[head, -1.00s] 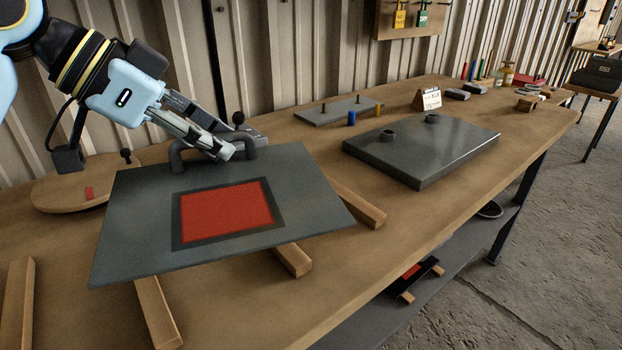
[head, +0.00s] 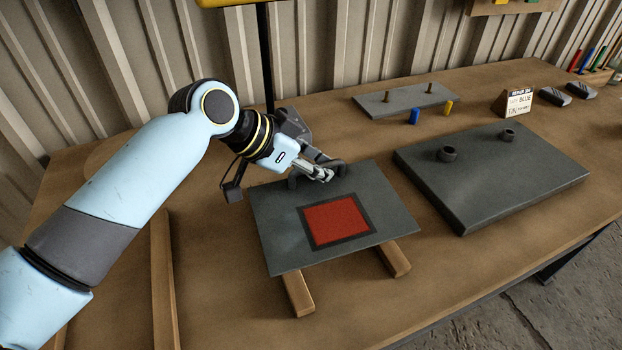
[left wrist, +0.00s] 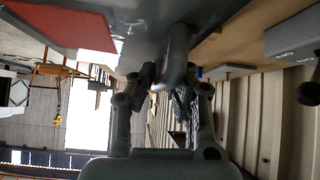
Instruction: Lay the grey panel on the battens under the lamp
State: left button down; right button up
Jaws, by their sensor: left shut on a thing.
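The grey panel (head: 275,225), with a dark-framed red square in its middle, lies over two wooden battens (head: 297,293) (head: 395,260) whose ends stick out under its front edge. I cannot tell whether it touches them. My left gripper (head: 328,174) is shut on the dark handle at the panel's back edge. In the left wrist view the fingers close on the handle (left wrist: 177,58), with the red square (left wrist: 62,25) at upper left. A yellow part (head: 222,3), perhaps the lamp's hood, shows at the top edge by a dark post (head: 265,60). My right gripper is not in view.
Another batten (head: 162,280) lies bare to the left. A thick dark slab (head: 500,175) with two round sockets stands right of the panel. Behind are a thin grey plate (head: 405,101) with pegs, blue and yellow cylinders (head: 414,116) (head: 448,107) and a small sign (head: 514,103).

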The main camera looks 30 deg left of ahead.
aim_at(307, 181)
pick_arm(q)
jog(key=shift+w+a+f, duration=0.35)
jog(key=shift+w+a, duration=0.05)
jog(key=shift+a, duration=0.15)
jog(key=shift+w+a+f, duration=0.35)
jog(key=shift+a, duration=0.15)
notch_tip(307, 181, down, 3)
jog(key=shift+f, duration=0.5)
jog(key=c, duration=1.4)
grip_release()
jog(key=shift+s, duration=0.15)
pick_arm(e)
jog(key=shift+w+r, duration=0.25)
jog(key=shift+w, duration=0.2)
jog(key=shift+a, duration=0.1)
pick_arm(q)
jog(key=shift+s+a+r, duration=0.1)
jog(key=shift+a+r, duration=0.05)
jog(key=shift+a, duration=0.05)
jog(key=v, duration=1)
jog(key=shift+s+a+r, duration=0.2)
jog(key=shift+s+a, duration=0.05)
jog(key=shift+s+a+r, duration=0.1)
jog(key=shift+s+r, duration=0.1)
jog(key=shift+r, duration=0.1)
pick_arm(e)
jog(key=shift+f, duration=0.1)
